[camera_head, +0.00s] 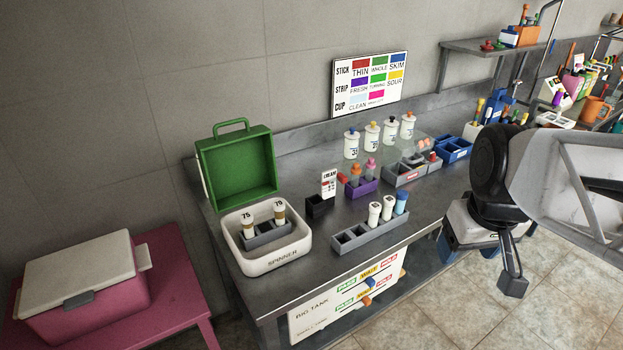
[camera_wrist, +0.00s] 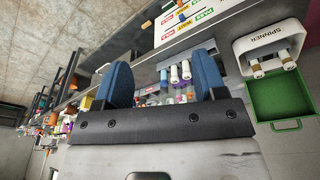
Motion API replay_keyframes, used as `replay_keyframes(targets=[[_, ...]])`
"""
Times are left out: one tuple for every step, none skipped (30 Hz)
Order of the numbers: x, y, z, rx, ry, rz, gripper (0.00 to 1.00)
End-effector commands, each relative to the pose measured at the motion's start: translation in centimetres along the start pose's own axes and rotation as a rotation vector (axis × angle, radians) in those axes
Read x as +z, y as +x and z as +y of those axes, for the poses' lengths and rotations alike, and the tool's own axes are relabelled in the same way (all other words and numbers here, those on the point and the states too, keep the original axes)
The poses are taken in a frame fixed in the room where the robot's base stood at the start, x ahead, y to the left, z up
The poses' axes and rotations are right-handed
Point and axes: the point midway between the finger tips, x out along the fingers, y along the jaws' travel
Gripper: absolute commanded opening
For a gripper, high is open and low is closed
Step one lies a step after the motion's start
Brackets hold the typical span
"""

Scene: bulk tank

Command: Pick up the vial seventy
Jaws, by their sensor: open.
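My gripper (camera_head: 512,272) hangs at the right, off the bench's front edge, apart from the vials. The wrist view shows its blue fingers (camera_wrist: 163,78) spread, with nothing between them.
The spinner's green lid (camera_head: 237,168) stands open behind it. A small black holder (camera_head: 318,206), a purple rack (camera_head: 361,187) and a grey divided tray (camera_head: 409,172) stand behind the grey rack. Several bottles (camera_head: 371,137) line the back. A pink cooler (camera_head: 85,280) sits at the left.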

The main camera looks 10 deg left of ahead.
Motion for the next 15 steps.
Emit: replay_keyframes(targets=[[-1.4,0.3,-0.5,-0.009,-0.053,-0.008,0.65],[-2.2,0.4,-0.8,-0.014,-0.086,-0.01,0.65],[-3.3,0.6,-1.1,-0.02,-0.131,-0.015,0.65],[-4.1,0.7,-1.4,-0.025,-0.164,-0.016,0.65],[-4.9,0.8,-1.8,-0.03,-0.197,-0.018,0.65],[-5.9,1.1,-2.2,-0.037,-0.241,-0.021,0.65],[-6.7,1.2,-2.6,-0.042,-0.275,-0.023,0.65],[-7.4,1.5,-2.9,-0.048,-0.308,-0.026,0.65],[-8.5,1.7,-3.5,-0.055,-0.352,-0.027,0.65],[-9.2,2.0,-3.9,-0.06,-0.385,-0.03,0.65],[-10.0,2.2,-4.3,-0.065,-0.417,-0.031,0.65],[-11.0,2.5,-4.9,-0.072,-0.462,-0.033,0.65],[-11.8,2.8,-5.4,-0.077,-0.495,-0.035,0.65],[-12.5,3.0,-5.8,-0.082,-0.528,-0.036,0.65],[-13.5,3.5,-6.5,-0.09,-0.572,-0.039,0.65]])
